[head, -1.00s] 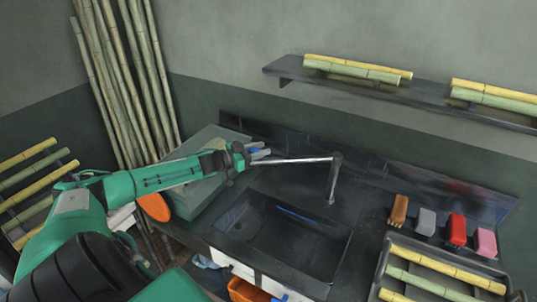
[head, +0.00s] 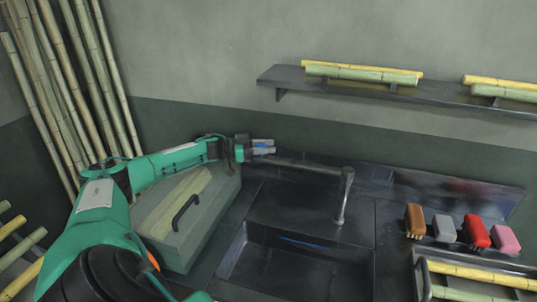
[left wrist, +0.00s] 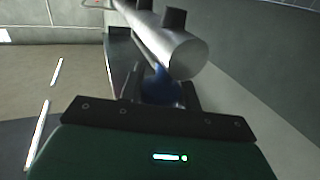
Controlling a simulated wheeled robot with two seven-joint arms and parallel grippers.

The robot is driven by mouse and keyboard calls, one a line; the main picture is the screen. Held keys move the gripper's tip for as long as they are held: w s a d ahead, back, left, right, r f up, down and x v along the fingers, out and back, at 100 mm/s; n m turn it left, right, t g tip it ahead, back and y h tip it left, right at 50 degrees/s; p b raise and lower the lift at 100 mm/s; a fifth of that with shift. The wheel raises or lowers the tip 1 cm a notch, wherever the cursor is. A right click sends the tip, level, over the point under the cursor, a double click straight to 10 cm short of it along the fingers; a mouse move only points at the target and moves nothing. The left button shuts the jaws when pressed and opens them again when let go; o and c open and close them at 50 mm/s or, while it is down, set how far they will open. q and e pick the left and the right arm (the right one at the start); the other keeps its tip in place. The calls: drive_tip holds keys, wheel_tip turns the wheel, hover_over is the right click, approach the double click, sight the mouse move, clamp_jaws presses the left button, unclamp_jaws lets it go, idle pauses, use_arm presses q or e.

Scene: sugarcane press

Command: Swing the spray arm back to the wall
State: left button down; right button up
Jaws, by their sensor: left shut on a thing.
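The spray arm (head: 300,166) is a thin grey metal tube. It reaches left from the top of an upright post (head: 343,200) behind the sink and runs close along the dark backsplash. It also shows in the left wrist view as a thick pale metal cylinder (left wrist: 172,42). My left gripper (head: 263,146) is at the free, left end of the tube, near the back wall, and is shut on it. In the left wrist view the gripper (left wrist: 162,88) is partly hidden below the cylinder, with a blue part between its fingers. My right gripper is not in view.
A grey-green box with a black handle (head: 183,212) stands below my left forearm. The black sink (head: 285,262) is in front of the post. Coloured brushes (head: 475,231) stand at right. A shelf (head: 440,95) with cane is above. Tall canes lean at left.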

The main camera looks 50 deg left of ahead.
use_arm(q)
drive_tip(key=shift+a, duration=0.1)
drive_tip(key=shift+w+r, duration=0.1)
drive_tip(key=shift+r, duration=0.1)
